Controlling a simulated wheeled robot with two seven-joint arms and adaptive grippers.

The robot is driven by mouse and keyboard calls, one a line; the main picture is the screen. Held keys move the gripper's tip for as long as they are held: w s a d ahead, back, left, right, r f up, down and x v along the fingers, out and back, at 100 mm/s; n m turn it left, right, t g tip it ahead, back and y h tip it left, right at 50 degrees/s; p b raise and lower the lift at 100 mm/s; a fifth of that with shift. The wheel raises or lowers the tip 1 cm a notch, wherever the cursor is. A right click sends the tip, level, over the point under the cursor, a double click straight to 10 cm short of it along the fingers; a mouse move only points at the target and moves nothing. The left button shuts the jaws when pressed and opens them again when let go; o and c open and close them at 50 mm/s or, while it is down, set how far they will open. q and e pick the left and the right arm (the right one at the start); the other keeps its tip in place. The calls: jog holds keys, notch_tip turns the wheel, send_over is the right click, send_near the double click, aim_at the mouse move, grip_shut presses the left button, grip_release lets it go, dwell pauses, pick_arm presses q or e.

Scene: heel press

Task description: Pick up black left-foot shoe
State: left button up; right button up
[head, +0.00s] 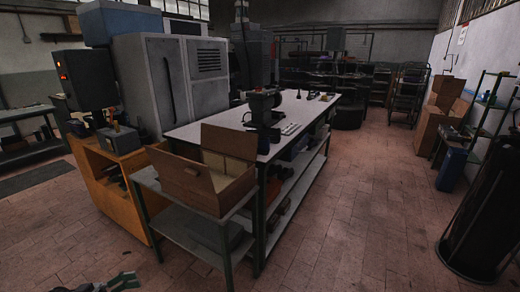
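I cannot make out a black left-foot shoe for certain. Small dark shapes, possibly shoes, sit in the open side of the orange wooden bench (160,206) at the left, too small and dim to identify. My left gripper (124,281) shows at the bottom edge, low in front of the benches, partly cut off by the frame. I see nothing held in it, but its finger opening is unclear. My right gripper is out of view.
An open cardboard box (190,181) stands on a grey two-level table (149,180). Behind it is a long white-topped workbench (190,133) with a dark machine (263,108). Grey cabinets stand behind. The brick floor (350,210) is clear to the right, up to a black cylinder (485,220).

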pick_arm(q)
jog(key=w+a+r+m+y+b, duration=0.2)
jog(key=a+r+y, duration=0.4)
jog(key=a+r, duration=0.8)
jog(key=shift+w+a+r+m+b, duration=0.3)
jog(key=shift+r+b, duration=0.4)
jog(key=shift+r, duration=0.4)
